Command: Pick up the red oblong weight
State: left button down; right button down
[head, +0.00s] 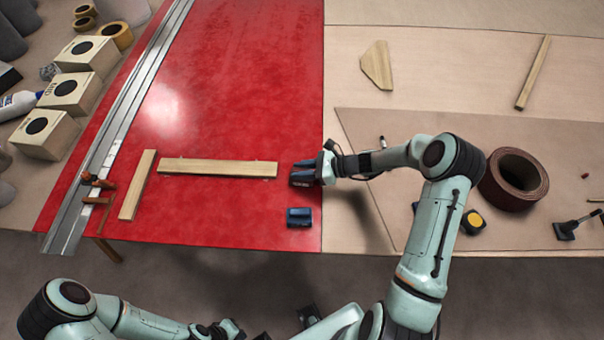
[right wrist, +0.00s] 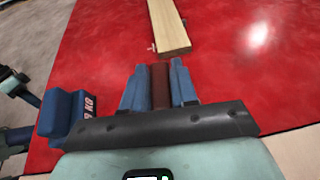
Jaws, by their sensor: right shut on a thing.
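The red oblong weight (right wrist: 160,86) shows in the right wrist view as a dark red bar between the two blue fingers of my right gripper (right wrist: 159,88). The gripper is shut on it. In the head view my right gripper (head: 303,172) is over the red sheet near its right edge, at the right end of a wooden strip; the fingers mostly hide the weight there. I cannot tell whether the weight touches the sheet. My left gripper (head: 240,332) is low at the bottom edge of the head view, off the table, and its fingers are not clear.
A blue weight (head: 299,216) stands on the red sheet (head: 240,80) near the front edge; it also shows in the right wrist view (right wrist: 62,117). Wooden strips (head: 218,168) lie on the sheet. A brown roll (head: 514,180) stands right of my arm. The sheet's far part is clear.

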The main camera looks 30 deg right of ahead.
jog(key=shift+w+r, duration=0.1)
jog(key=shift+r, duration=0.05)
